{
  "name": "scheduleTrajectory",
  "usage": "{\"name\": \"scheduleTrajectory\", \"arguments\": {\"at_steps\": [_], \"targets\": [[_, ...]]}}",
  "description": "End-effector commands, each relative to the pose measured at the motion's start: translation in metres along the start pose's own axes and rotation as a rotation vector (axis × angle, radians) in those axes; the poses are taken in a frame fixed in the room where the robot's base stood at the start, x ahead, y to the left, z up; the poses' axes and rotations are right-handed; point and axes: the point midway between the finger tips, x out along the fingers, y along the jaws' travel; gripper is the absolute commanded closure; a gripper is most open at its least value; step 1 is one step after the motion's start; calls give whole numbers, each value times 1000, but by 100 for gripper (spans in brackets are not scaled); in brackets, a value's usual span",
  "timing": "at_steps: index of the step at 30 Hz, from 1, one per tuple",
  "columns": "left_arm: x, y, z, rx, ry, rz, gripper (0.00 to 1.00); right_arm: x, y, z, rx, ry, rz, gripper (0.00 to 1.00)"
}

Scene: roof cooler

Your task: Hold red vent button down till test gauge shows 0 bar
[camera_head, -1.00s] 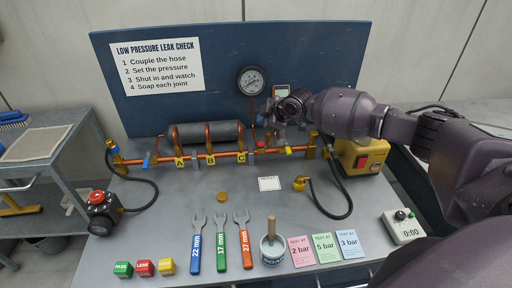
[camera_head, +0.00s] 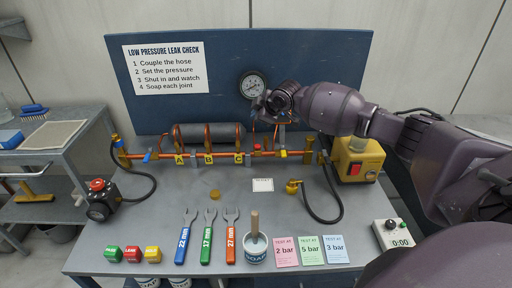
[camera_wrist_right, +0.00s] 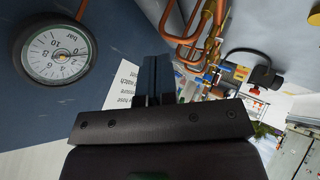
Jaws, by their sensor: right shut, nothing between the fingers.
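The small red button (camera_head: 257,147) shows on the orange pipe run, just right of the C tag. The round white test gauge (camera_head: 253,85) hangs on the blue board above it. It also shows turned and close up in the wrist view (camera_wrist_right: 56,52), with a dark needle whose exact reading I cannot tell. My right gripper (camera_head: 260,111) is in front of the board, just below the gauge and above the button, apart from it. Its fingers (camera_wrist_right: 155,78) are shut and empty. My left gripper is out of view.
The grey bench (camera_head: 180,215) carries wrenches, a soap pot (camera_head: 255,246), test cards and coloured blocks along its front. A yellow box with a red switch (camera_head: 356,160) stands right. Pipes surround the button.

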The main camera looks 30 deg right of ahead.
Motion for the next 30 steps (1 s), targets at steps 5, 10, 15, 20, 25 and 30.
{"name": "scheduleTrajectory", "arguments": {"at_steps": [5, 10, 15, 20, 25, 30], "targets": [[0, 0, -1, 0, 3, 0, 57, 0, 0, 0, 2, 1, 0, 100], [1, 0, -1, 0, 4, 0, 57, 1, -1, 0, 1, 1, 0, 100], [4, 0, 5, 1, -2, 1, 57, 6, -5, 4, 1, 0, -1, 100], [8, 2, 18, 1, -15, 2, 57, 17, -13, 12, 1, -1, -4, 100], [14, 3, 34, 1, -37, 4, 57, 31, -23, 23, 1, -2, -4, 100], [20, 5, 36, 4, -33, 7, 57, 46, -33, 34, 1, -4, -5, 100]]}}
